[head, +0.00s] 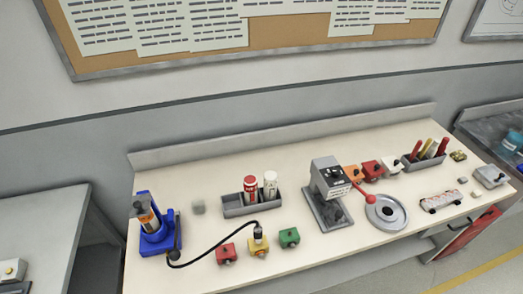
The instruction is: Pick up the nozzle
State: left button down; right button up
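A small pale-and-dark piece that looks like the nozzle (258,236) stands upright at the end of a black hose (215,254). It is at or on a yellow block (258,248); I cannot tell whether it sits in the block or just behind it. The hose runs left along the table to a blue stand (153,241), which holds a grey and orange cylinder (148,215). Neither of my grippers is in the head view.
The nozzle is between a red block (226,254) and a green block (289,237) on the cream workbench (190,276). Behind is a grey tray (233,211) with two bottles. A grey press (328,190) with a red-knobbed lever and a round grey dish (386,213) stand right.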

aim_at(257, 232)
jog(key=k+l, duration=0.1)
jog(key=i+l+u, duration=0.25)
jog(key=l+u, duration=0.2)
jog(key=k+l, duration=0.15)
jog(key=k, duration=0.2)
jog(key=i+l+z, duration=0.15)
jog(key=l, duration=0.15)
jog(key=l+z, duration=0.15)
jog(key=l, duration=0.15)
jog(key=i+l+z, duration=0.15)
jog(key=i+l, duration=0.05)
jog(key=l, duration=0.05)
